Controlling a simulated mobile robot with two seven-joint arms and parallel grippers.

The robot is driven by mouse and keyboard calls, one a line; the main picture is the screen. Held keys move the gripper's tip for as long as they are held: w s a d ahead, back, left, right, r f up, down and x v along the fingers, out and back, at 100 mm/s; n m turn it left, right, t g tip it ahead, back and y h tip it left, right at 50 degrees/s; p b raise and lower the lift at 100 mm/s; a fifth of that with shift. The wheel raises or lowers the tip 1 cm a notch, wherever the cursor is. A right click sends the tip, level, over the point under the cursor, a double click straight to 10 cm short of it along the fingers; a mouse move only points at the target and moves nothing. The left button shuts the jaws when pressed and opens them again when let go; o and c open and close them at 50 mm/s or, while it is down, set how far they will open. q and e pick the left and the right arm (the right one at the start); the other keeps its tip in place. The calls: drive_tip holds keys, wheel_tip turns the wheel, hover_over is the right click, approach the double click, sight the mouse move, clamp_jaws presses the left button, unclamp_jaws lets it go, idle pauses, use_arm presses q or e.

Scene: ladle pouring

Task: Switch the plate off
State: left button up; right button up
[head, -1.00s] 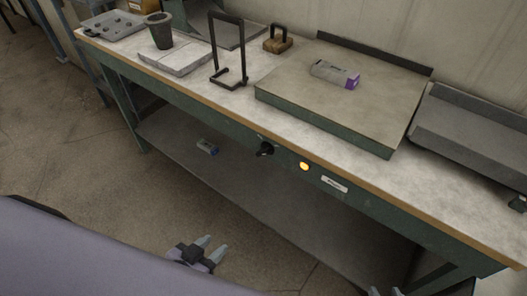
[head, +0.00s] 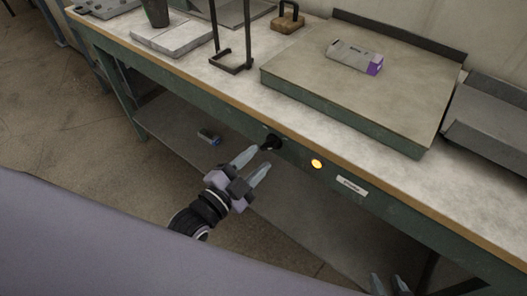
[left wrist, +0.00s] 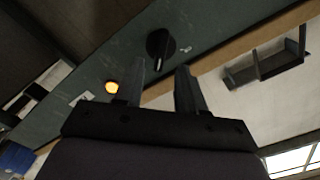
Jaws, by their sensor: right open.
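The plate (head: 318,82) is a flat grey-topped slab with a green side on the workbench. A black knob (head: 270,142) sits on the green front rail of the bench, and a yellow-orange lamp (head: 316,164) glows to its right. The knob (left wrist: 160,45) and the lit lamp (left wrist: 112,87) also show in the left wrist view. My left gripper (head: 256,165) is open and empty, its fingertips just in front of and below the knob, with no clear contact. My right gripper (head: 388,284) is open at the bottom edge of the head view, away from the bench controls.
A grey and purple box (head: 355,57) lies on the plate. A black metal frame (head: 231,66) and a weight with a handle (head: 287,20) stand to its left. A small item (head: 209,137) lies on the lower shelf. A label (head: 351,186) is right of the lamp.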

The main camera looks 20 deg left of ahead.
sight(268, 149)
use_arm(q)
drive_tip(key=shift+x, duration=1.7)
clamp_jaws()
